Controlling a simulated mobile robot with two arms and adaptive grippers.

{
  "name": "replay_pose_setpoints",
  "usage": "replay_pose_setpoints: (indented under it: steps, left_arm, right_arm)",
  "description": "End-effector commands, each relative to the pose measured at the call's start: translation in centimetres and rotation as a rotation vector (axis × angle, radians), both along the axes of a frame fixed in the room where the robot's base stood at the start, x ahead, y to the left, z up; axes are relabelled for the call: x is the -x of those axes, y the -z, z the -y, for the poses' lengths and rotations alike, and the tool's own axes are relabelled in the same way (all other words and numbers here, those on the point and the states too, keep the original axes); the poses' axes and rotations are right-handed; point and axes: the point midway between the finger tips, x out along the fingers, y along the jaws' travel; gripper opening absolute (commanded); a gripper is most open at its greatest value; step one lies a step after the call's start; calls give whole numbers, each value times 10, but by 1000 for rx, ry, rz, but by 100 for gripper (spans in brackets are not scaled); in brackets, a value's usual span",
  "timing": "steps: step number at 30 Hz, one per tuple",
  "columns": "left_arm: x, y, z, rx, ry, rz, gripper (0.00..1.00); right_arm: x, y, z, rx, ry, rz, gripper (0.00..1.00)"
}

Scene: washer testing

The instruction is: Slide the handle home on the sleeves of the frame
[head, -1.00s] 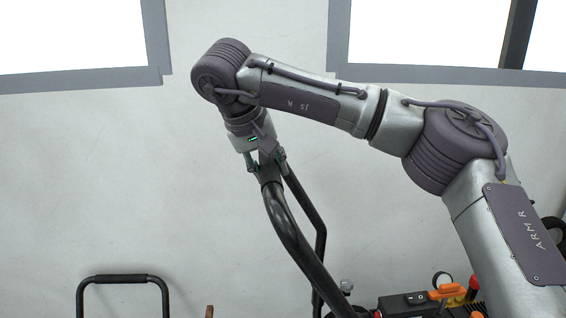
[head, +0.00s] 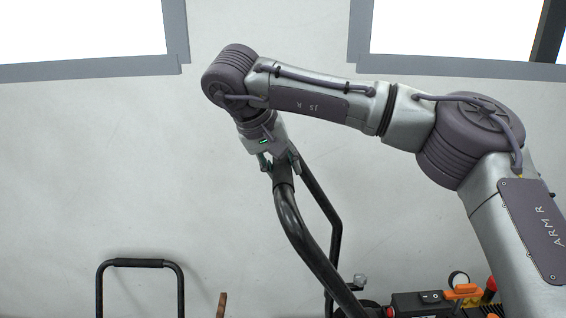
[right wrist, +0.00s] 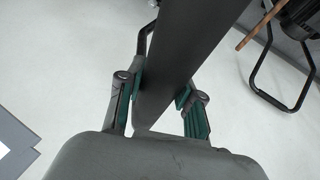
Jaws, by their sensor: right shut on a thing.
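The black tubular handle (head: 299,226) hangs down from my right gripper (head: 279,162) in the head view. Its two bent legs run down to the lower edge, beside the red-and-black machine. My right gripper is shut on the handle's grip bar, which shows as a broad dark bar (right wrist: 178,60) between the green-padded fingers in the right wrist view. The lower ends of the legs are out of the head view, so I cannot tell how they sit on the frame's sleeves. My left gripper is not in view.
A machine with a black switch box (head: 420,303), orange parts (head: 462,291) and a red cap (head: 491,284) stands at lower right, below my right arm. Another black handle frame (head: 138,263) stands at lower left, beside a brown wooden stick (head: 222,305).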

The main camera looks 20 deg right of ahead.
Motion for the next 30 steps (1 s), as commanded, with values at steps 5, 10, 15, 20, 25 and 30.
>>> replay_pose_setpoints:
  steps: [5,10,15,20,25,30]
  left_arm:
    - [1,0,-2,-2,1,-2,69]
    - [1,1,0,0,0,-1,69]
    - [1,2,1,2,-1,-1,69]
    - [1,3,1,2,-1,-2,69]
    - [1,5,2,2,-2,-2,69]
    - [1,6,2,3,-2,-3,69]
  right_arm:
    - [0,5,-1,-5,-2,4,0]
    - [0,11,-1,-6,-3,5,0]
    - [0,16,-1,-5,-4,4,0]
    - [0,21,-1,-6,-4,5,0]
    - [0,27,-2,-7,-3,5,0]
    - [0,33,-2,-7,-3,5,0]
